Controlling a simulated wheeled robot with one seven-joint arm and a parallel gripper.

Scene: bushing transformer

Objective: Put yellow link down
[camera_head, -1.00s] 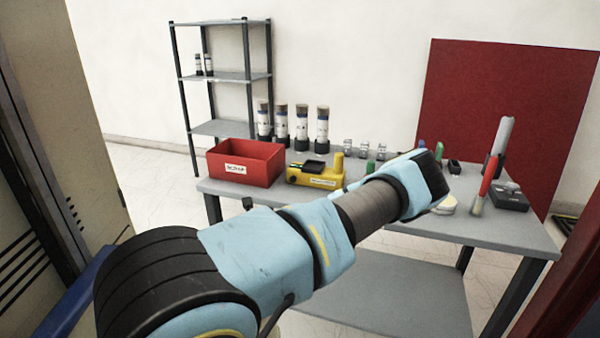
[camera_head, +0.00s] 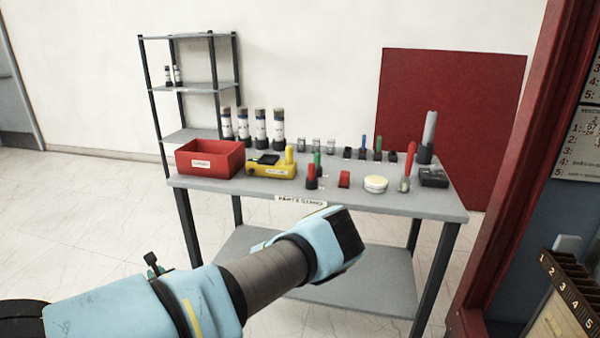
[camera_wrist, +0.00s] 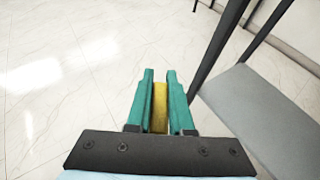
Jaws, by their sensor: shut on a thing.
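In the wrist view, my gripper (camera_wrist: 160,95) has its two green fingers closed on the yellow link (camera_wrist: 160,108), a narrow yellow strip between them. Pale floor tiles lie beyond the fingertips. In the head view, my arm reaches in front of the parts table (camera_head: 420,203), with its end lower than the tabletop in the picture. The fingers and the yellow link are hidden there behind the end of my arm.
On the table are a red bin (camera_head: 210,160), a yellow device (camera_head: 270,167), a round tin (camera_head: 375,184) and several small coloured parts. A shelf rack (camera_head: 190,88) stands behind left. A numbered rack (camera_head: 570,295) is at lower right. The table's front strip is partly bare.

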